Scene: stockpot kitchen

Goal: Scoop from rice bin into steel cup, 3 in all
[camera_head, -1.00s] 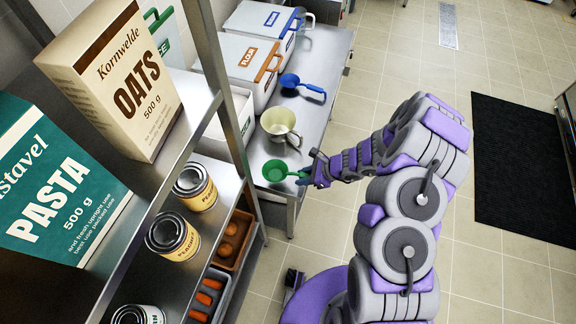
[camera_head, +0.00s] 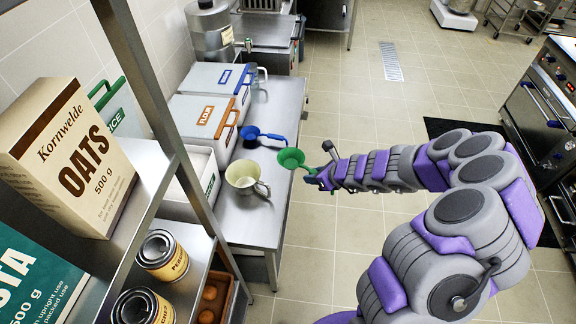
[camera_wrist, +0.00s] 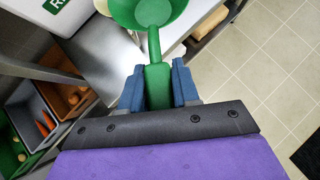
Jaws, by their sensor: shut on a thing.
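My gripper (camera_head: 312,176) is shut on the handle of a green scoop (camera_head: 290,158). The wrist view shows the handle (camera_wrist: 157,85) between the blue fingers, with the bowl cut off by the top edge. The scoop's bowl is right of and beyond the steel cup (camera_head: 246,180), near the table's right edge; no rice shows in it. The cup stands upright on the steel table, its handle to the right.
The flour bin (camera_head: 206,116) and a blue-handled bin (camera_head: 222,76) stand farther along the table (camera_head: 262,222). A blue scoop (camera_head: 262,135) lies beside them. The shelf (camera_head: 150,185) with the oats box (camera_head: 68,155) and cans is at left. Open floor lies right of the table.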

